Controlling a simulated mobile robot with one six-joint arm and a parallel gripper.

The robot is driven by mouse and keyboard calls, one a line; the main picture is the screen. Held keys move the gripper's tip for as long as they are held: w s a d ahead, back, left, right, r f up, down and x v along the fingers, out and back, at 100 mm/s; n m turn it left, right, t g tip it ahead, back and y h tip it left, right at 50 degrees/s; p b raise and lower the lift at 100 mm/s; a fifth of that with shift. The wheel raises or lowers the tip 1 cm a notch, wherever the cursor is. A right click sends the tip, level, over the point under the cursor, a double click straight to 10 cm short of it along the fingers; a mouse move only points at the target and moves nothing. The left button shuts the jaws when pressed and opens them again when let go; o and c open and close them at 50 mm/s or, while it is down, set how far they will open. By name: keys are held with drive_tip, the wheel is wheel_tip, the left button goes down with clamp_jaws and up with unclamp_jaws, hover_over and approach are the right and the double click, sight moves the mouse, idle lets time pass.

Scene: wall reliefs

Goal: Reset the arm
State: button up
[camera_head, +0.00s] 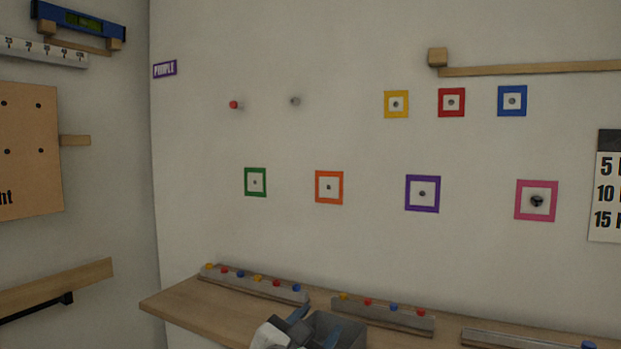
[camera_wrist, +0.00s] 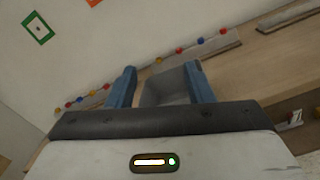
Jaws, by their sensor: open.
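My gripper (camera_wrist: 161,88) has blue fingers and a dark bar at their base. In the wrist view its fingers are spread apart, with nothing held between them. A grey open bin (camera_wrist: 168,88) shows behind the fingers. In the head view my gripper (camera_head: 312,326) is low in the middle, at the front of the wooden shelf (camera_head: 180,298), beside the grey bin (camera_head: 345,330). Part of the arm is cut off by the bottom edge of that view.
Racks with coloured pegs (camera_head: 255,284) (camera_head: 385,316) lie along the shelf against the wall. Coloured square frames, such as the green one (camera_head: 255,182), hang above. A red-tipped peg (camera_head: 236,105) sticks out of the wall. The space before the wall above the shelf looks clear.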

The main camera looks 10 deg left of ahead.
drive_tip(key=s+d+f+m+g+h+p, duration=0.1)
drive_tip(key=s+d+m+g+p, duration=0.1)
drive_tip(key=d+m+g+p, duration=0.3)
drive_tip(key=s+d+f+m+g, duration=0.1)
drive_tip(key=s+d+m+g, duration=0.15)
drive_tip(key=d, duration=0.45)
drive_tip(key=s+d+f+m+g+h+p, duration=0.1)
drive_tip(key=s+d+m+g+p, duration=0.15)
drive_tip(key=d+m, duration=0.35)
drive_tip(key=s+d+m+g+y+p, duration=0.1)
drive_tip(key=s+m+g+y+p, duration=0.3)
drive_tip(key=s+m+y+p, duration=0.4)
drive_tip(key=s+m, duration=0.1)
drive_tip(key=m, duration=0.5)
drive_tip(key=shift+d+r, duration=0.2)
drive_tip(key=shift+d, duration=0.1)
drive_tip(key=shift+s, duration=0.1)
drive_tip(key=shift+c, duration=1.2)
